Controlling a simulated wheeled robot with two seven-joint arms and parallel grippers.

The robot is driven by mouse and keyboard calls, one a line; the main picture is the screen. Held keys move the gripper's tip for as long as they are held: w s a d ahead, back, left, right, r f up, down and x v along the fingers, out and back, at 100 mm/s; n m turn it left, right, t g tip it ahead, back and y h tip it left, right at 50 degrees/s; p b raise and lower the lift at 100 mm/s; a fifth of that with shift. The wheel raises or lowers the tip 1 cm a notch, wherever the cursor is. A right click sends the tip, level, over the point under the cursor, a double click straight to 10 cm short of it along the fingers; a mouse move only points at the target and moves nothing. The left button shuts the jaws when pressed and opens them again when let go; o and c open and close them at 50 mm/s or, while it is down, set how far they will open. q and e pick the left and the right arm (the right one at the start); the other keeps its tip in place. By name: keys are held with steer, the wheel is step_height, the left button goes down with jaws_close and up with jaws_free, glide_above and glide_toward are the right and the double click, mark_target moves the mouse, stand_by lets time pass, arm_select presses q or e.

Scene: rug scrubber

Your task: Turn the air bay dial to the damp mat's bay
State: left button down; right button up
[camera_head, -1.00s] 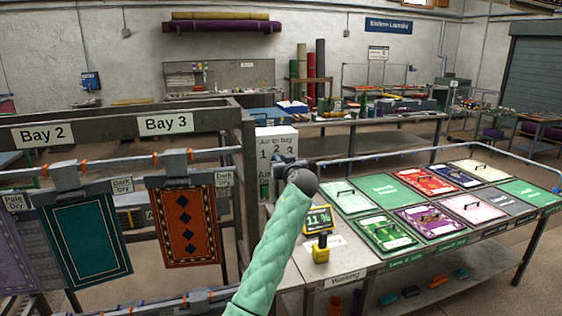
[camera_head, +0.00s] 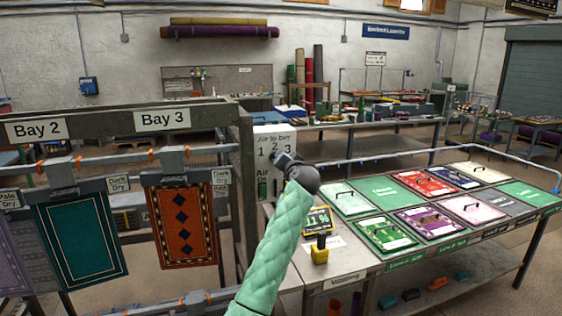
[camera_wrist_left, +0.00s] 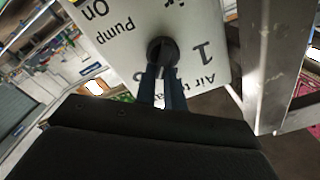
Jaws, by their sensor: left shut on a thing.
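The white air control box (camera_head: 288,136) stands at the right end of the rack, lettered "Air to bay" with 1, 2 and 3. My left gripper (camera_head: 276,155) is at its face. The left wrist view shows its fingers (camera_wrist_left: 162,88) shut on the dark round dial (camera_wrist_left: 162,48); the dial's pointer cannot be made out. A teal mat (camera_head: 80,240) hangs under the Bay 2 sign and an orange mat (camera_head: 182,228) under Bay 3. A purple mat (camera_head: 14,255) is cut off at the left. Visible tags read "Pale Dry" and "Dark Dry". My right gripper is out of view.
A yellow-framed meter (camera_head: 318,220) and a yellow-black tool (camera_head: 320,250) are on the table beside my left arm. Several coloured, handled panels (camera_head: 385,190) cover the table to the right. The rack's post (camera_head: 244,180) stands close left of the box.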

arm_select(q)
steer(key=shift+d+f+m, duration=0.1)
steer(key=shift+f+m, duration=0.1)
steer(key=shift+m, duration=0.9)
steer(key=c, duration=1.5)
jaws_free()
steer(key=shift+d, duration=0.1)
